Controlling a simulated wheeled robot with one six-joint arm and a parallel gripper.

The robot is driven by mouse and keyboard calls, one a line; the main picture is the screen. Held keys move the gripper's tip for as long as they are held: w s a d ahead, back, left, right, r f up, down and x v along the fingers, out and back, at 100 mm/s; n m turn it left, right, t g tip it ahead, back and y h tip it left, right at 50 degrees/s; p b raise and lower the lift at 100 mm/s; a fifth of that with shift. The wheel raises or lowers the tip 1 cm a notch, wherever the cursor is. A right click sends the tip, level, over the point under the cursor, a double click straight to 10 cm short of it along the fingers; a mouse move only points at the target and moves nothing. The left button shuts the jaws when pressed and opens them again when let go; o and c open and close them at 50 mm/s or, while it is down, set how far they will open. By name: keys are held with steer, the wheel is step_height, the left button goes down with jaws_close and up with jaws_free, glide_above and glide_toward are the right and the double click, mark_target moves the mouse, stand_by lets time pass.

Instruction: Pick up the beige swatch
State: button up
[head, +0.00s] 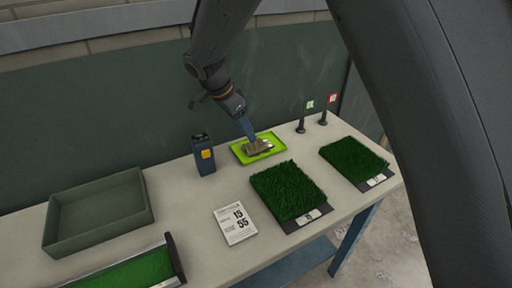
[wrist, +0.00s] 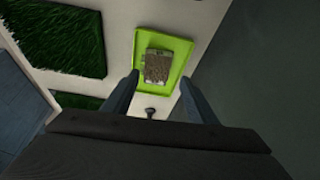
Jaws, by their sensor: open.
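The beige swatch (wrist: 156,67) is a small brownish-beige textured piece with pale ends. It lies on a lime-green tray (wrist: 172,99), toward the back of the table. In the head view the swatch (head: 258,147) also shows on the tray (head: 242,157), partly behind my gripper. My gripper (head: 250,134) points down over the tray, close to the swatch. In the wrist view my gripper (wrist: 157,80) has its two fingers apart, one on each side, with nothing between them. The swatch appears beyond the fingertips, and I cannot tell the exact gap.
A dark blue device (head: 204,156) stands left of the tray. Turf squares (head: 290,188) and (head: 353,159), a printed card (head: 235,224), a green bin (head: 98,212) and two small flags (head: 309,105) (head: 332,99) share the table (head: 190,222). A wall rises behind.

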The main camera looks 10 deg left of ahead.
mark_target(255, 144)
steer(key=p+x, duration=0.1)
steer(key=x, duration=0.2)
steer(key=d+p+x, duration=0.1)
steer(key=x, duration=0.2)
steer(key=shift+r+p, duration=0.15)
steer(key=shift+p, duration=0.2)
steer(key=shift+w+d+f, duration=0.1)
steer(key=shift+w+f, duration=0.1)
steer(key=shift+f, duration=0.3)
steer(key=c, duration=0.8)
